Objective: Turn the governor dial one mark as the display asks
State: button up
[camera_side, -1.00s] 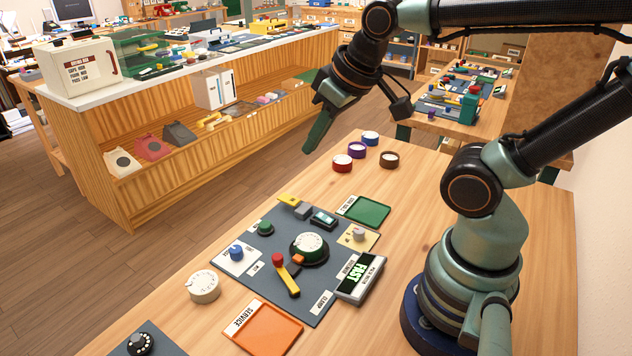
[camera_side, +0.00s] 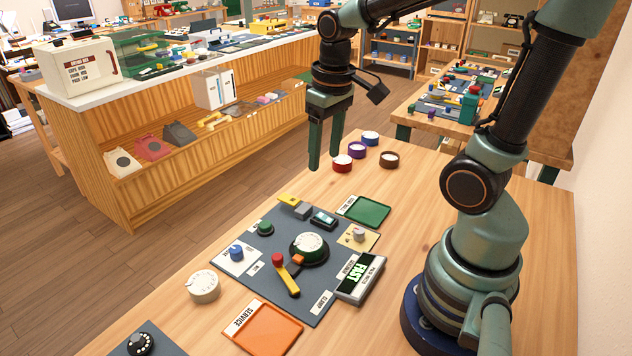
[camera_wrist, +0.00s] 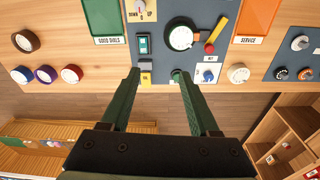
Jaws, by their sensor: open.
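A large white dial on a dark green base (camera_side: 309,246) sits in the middle of the dark board; it also shows in the wrist view (camera_wrist: 181,38). A small grey knob (camera_side: 359,234) stands on a tan plate, and a blue knob (camera_side: 236,252) on a white plate. The labels are too small to tell which is the governor dial. The display (camera_side: 360,277) at the board's right edge reads FAST in green; its smaller text is unreadable. My gripper (camera_side: 326,164) is open and empty, high above the table behind the board, fingers pointing down. It also shows in the wrist view (camera_wrist: 156,75).
A yellow-handled lever with a red knob (camera_side: 284,273) stands beside the large dial. An orange tray (camera_side: 263,328) and a green tray (camera_side: 364,211) flank the board. A loose white dial (camera_side: 203,286) lies left.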

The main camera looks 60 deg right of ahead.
aim_at(359, 230)
jog(key=s+d+f+g, duration=0.1)
jog(key=s+f, duration=0.1)
jog(key=f, duration=0.4)
jog(key=s+d+f+m+g+y, duration=0.1)
jog(key=s+d+f+g, duration=0.1)
jog(key=f, duration=0.4)
jog(key=s+d+f+g, duration=0.1)
jog(key=f+g, duration=0.1)
jog(key=f, duration=0.5)
jog(key=shift+s+d+m+y, duration=0.3)
jog(key=shift+s+d+y, duration=0.1)
grip_shut()
